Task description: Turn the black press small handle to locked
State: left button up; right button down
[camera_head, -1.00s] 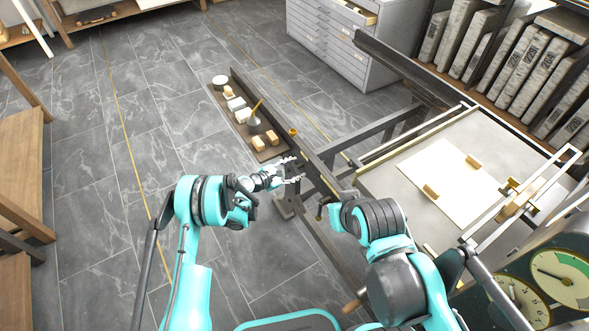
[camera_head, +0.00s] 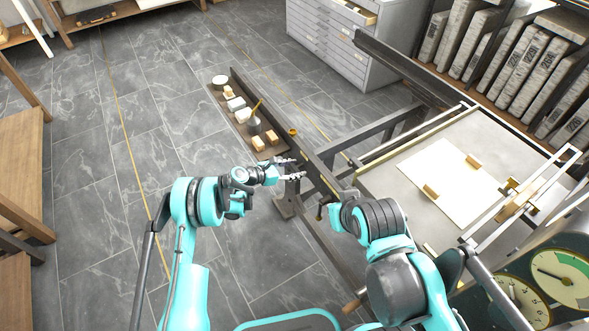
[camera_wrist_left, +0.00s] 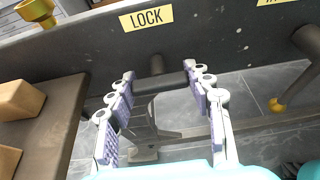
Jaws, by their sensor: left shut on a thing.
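The black press small handle (camera_wrist_left: 170,80) is a short dark bar on a stub on the press's dark side rail (camera_wrist_left: 215,40), under a yellow LOCK label (camera_wrist_left: 146,19). In the left wrist view it lies crosswise between the two fingers of my left gripper (camera_wrist_left: 158,88), which is shut on it. In the head view my left gripper (camera_head: 294,169) is at the rail's left side, and the small handle cannot be made out clearly there.
A shelf (camera_head: 233,86) with several pale blocks runs along the rail's outer side. A brass cup (camera_head: 292,132) sits on the rail. Another dark handle with a brass ball (camera_wrist_left: 277,105) is right of the gripper. The press bed (camera_head: 400,165) is at right; open floor lies left.

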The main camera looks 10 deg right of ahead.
pick_arm(q)
jog(key=o, duration=1.2)
jog(key=shift+c, duration=0.2)
jog(key=v, duration=1.2)
